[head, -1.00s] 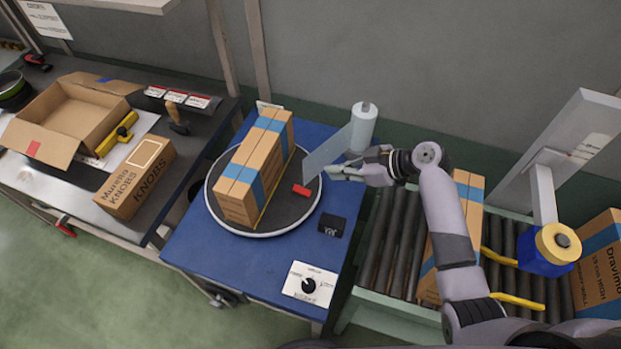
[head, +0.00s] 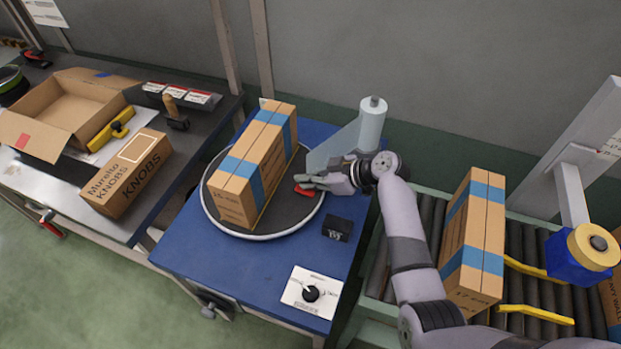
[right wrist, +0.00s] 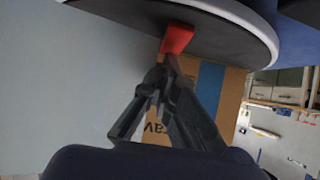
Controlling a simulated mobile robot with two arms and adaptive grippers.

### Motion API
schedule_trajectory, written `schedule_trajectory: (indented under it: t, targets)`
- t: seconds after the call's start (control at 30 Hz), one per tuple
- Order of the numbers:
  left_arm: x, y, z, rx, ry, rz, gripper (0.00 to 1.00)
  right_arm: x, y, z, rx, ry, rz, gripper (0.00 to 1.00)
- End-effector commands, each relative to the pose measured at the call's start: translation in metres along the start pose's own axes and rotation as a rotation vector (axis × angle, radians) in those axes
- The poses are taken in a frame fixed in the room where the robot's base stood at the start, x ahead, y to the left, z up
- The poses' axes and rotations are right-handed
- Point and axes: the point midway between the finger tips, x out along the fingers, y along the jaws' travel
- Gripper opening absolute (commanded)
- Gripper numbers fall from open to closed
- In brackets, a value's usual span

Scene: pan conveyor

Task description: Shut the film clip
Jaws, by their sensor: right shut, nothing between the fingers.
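The red film clip (head: 305,190) sits near the right edge of the round turntable (head: 222,160); in the right wrist view the clip (right wrist: 177,38) stands out from the rim. I cannot tell whether it is open. My right gripper (head: 301,182) is shut and empty, its tips close beside the clip; the right wrist view shows the tips (right wrist: 163,72) just below it. Contact is unclear. A pale film sheet (head: 335,146) runs from the upright film roll (head: 371,126) toward the turntable. Its end is partly hidden by my gripper. My left gripper is out of view.
A tall blue-taped carton (head: 238,185) stands on the turntable, left of the clip. A black box (head: 337,228) and a white knob panel (head: 311,292) lie on the blue table (head: 270,265). Another carton (head: 470,235) stands on the roller conveyor at right.

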Motion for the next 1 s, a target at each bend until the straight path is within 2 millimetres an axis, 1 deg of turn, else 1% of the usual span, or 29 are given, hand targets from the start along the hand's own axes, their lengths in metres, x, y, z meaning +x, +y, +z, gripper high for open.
schedule_trajectory:
  t: [0.37,0.53,0.6,0.83,1.0]
  targets:
    - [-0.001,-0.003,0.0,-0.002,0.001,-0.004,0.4,0.001,0.0,0.0,-0.001,-0.007,-0.001,0.0]
    - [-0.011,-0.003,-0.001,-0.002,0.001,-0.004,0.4,0.007,0.0,-0.002,-0.006,-0.106,-0.004,0.0]
    - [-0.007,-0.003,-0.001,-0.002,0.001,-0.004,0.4,0.009,-0.001,0.003,0.0,-0.105,-0.004,0.0]
    - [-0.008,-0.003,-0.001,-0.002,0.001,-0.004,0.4,0.008,-0.001,0.003,0.0,-0.103,-0.003,0.0]
    - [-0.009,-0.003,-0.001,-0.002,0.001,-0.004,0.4,0.003,-0.001,0.007,0.0,-0.104,-0.003,0.0]
